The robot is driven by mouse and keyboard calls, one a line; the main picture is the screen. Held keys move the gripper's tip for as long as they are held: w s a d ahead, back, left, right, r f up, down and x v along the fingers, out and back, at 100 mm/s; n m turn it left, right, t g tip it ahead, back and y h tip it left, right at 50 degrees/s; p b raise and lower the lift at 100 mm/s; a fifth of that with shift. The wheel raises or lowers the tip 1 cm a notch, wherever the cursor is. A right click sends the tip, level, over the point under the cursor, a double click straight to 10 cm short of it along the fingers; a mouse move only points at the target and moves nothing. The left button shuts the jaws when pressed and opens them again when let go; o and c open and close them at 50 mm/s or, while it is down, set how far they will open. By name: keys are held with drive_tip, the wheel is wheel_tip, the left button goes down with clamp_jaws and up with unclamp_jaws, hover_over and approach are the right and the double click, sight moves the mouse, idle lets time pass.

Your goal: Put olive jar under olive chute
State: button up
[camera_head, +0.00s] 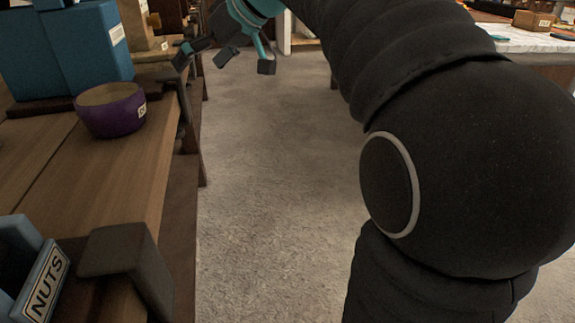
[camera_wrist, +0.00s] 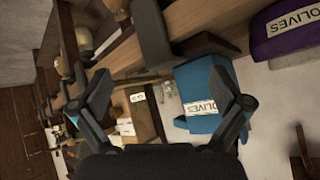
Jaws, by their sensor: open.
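My gripper (camera_head: 223,62) is open and empty, over the aisle just right of the counter at the top of the head view; its spread fingers also show in the wrist view (camera_wrist: 162,88). A blue thing labelled OLIVES (camera_wrist: 194,84) shows behind the right finger, which partly covers it. A purple thing labelled OLIVES (camera_wrist: 277,38) is cut off at the wrist view's top right. In the head view a round, open purple container (camera_head: 96,121) with a partly readable label stands on the counter, left of my gripper and apart from it. I cannot tell which is jar or chute.
A large blue box (camera_head: 60,50) stands behind the purple container. The wooden counter (camera_head: 120,165) runs along the left, with a NUTS-labelled piece (camera_head: 45,285) at its near end. The carpeted aisle (camera_head: 275,180) is clear. A light-topped table (camera_head: 520,40) stands at the far right.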

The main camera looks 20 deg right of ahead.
drive_tip(key=s+d+f+m+h, duration=0.3)
drive_tip(key=s+f, duration=0.9)
drive_tip(key=s, duration=0.1)
drive_tip(key=s+d+f+m+h, duration=0.3)
drive_tip(key=s+f+h, duration=0.1)
drive_tip(key=s+f, duration=0.8)
drive_tip(key=shift+s+m+h, duration=0.3)
drive_tip(key=shift+s+m, duration=0.1)
drive_tip(key=shift+s, duration=0.05)
wheel_tip(320, 180, up, 7)
drive_tip(key=p, duration=0.6)
drive_tip(key=shift+f+p, duration=0.2)
drive_tip(key=shift+p, duration=0.1)
drive_tip(key=shift+c, duration=0.3)
